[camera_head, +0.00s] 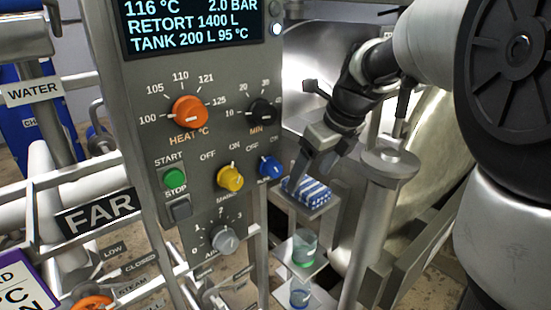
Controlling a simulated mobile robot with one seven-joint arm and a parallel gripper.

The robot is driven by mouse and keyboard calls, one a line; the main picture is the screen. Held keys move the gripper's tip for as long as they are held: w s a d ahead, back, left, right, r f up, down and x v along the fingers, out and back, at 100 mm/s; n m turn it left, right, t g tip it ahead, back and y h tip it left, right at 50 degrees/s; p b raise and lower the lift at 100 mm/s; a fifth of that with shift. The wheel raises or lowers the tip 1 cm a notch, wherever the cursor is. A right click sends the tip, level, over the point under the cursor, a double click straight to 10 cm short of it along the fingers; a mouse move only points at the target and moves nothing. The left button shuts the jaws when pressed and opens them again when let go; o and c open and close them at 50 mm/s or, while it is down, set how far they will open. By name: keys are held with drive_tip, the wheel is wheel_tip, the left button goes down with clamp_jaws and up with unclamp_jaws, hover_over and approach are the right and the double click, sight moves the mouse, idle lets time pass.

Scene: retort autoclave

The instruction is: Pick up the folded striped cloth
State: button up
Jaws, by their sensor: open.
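The folded striped cloth (314,196), blue and white, lies on a small metal shelf (335,214) to the right of the control panel. My gripper (305,185) points down at the cloth, with its fingertips close above or at its left part. I cannot tell whether the fingers touch the cloth. The jaws are open, and the gap between them is hard to see from this side. The gripper hides a little of the cloth's upper left edge.
The control panel (150,105) with knobs stands close at the left. A metal post (379,215) rises in front, right of the shelf. A green-tinted cup (304,247) and a blue one (300,292) sit on lower shelves. A large metal vessel (425,140) stands behind.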

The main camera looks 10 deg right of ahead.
sight(312, 187)
drive_tip(key=shift+x, duration=1.2)
drive_tip(key=shift+f, duration=0.2)
drive_tip(key=c, duration=1.1)
drive_tip(key=shift+c, duration=0.2)
drive_tip(key=shift+r, duration=0.15)
drive_tip(key=v, duration=0.2)
drive_tip(key=w+v, duration=0.1)
drive_tip(key=v, duration=0.2)
drive_tip(key=a+v, duration=0.1)
drive_tip(key=v, duration=0.1)
drive_tip(key=shift+w+d+r, duration=0.1)
drive_tip(key=shift+w+r, duration=0.05)
drive_tip(key=shift+r, duration=0.3)
drive_tip(key=s+d+b, duration=0.1)
drive_tip(key=s+d, duration=0.9)
drive_tip(key=s, duration=0.5)
drive_tip(key=shift+s+d, duration=0.25)
drive_tip(key=shift+s, duration=0.15)
drive_tip(key=shift+f, duration=0.1)
